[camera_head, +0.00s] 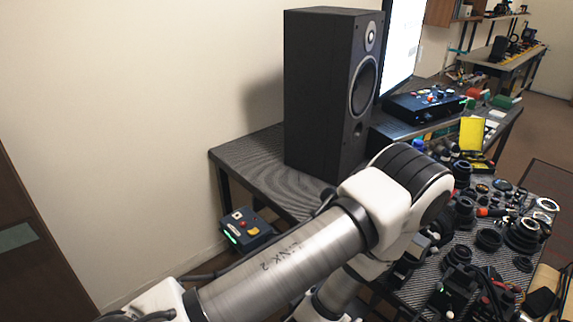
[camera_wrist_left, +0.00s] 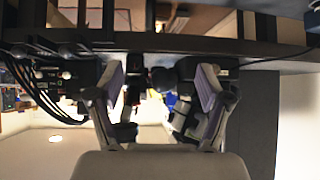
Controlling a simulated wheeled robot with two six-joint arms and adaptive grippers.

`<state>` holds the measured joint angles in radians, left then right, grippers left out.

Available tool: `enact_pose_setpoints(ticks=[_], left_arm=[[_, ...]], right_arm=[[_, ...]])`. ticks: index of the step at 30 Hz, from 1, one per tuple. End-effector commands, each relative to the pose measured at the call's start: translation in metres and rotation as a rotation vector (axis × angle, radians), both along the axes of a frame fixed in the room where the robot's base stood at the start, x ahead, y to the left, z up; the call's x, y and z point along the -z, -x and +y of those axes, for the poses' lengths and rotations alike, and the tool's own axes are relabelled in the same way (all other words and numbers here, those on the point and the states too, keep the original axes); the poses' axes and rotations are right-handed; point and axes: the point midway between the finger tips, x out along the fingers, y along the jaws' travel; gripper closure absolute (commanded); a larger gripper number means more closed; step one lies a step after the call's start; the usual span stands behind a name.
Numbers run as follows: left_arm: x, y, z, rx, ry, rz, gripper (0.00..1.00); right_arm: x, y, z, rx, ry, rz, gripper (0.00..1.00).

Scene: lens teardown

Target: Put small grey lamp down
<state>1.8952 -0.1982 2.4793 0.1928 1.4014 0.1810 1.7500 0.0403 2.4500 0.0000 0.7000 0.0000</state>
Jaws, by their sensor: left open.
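My left gripper (camera_wrist_left: 160,82) is open in the left wrist view, its two fingers spread apart. Small dark objects show in and beyond the gap between the fingers, one with a red part; I cannot tell whether any touches a finger. In the head view my left arm bends over the cluttered table, and the arm hides its gripper. I cannot make out the small grey lamp in either view. My right gripper is in neither view.
A tall black speaker (camera_head: 322,95) stands on the dark table (camera_head: 245,160). Lens parts (camera_head: 488,238) crowd the table at right. A small box with buttons (camera_head: 247,229) sits low by the wall.

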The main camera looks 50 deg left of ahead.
Motion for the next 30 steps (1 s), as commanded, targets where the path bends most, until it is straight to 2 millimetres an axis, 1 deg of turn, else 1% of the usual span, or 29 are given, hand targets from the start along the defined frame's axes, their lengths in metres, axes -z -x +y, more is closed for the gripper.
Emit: enact_pose_setpoints(ticks=[1,2,3,4,6,7,9,11,25,26,27,28,30], left_arm=[[0.035,0.033,0.009,-0.019,0.015,0.189,0.22],[0.054,0.055,0.013,-0.019,0.025,0.307,0.22],[0.073,0.085,0.015,-0.012,0.04,0.449,0.22],[0.083,0.105,0.016,-0.006,0.052,0.545,0.22],[0.098,0.144,0.016,0.016,0.077,0.714,0.22],[0.1,0.155,0.016,0.025,0.084,0.763,0.22],[0.103,0.171,0.015,0.038,0.096,0.83,0.22],[0.104,0.174,0.015,0.043,0.098,0.845,0.22],[0.104,0.172,0.015,0.04,0.096,0.84,0.22],[0.104,0.172,0.015,0.04,0.096,0.84,0.32],[0.104,0.172,0.015,0.04,0.096,0.839,0.47],[0.104,0.172,0.015,0.04,0.096,0.839,0.57],[0.103,0.172,0.015,0.04,0.096,0.839,0.58]], right_arm=[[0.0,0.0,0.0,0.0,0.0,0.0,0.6],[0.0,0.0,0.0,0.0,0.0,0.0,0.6],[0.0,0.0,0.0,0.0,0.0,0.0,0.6],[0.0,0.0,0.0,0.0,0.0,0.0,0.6],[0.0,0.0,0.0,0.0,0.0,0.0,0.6],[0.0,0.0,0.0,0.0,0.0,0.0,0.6],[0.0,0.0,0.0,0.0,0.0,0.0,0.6],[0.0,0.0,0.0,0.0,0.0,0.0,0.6],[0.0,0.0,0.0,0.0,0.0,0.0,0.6],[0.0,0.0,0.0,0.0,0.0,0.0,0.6],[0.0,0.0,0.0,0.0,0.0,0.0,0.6],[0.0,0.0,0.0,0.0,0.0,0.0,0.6],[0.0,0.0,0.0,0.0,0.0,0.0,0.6]])
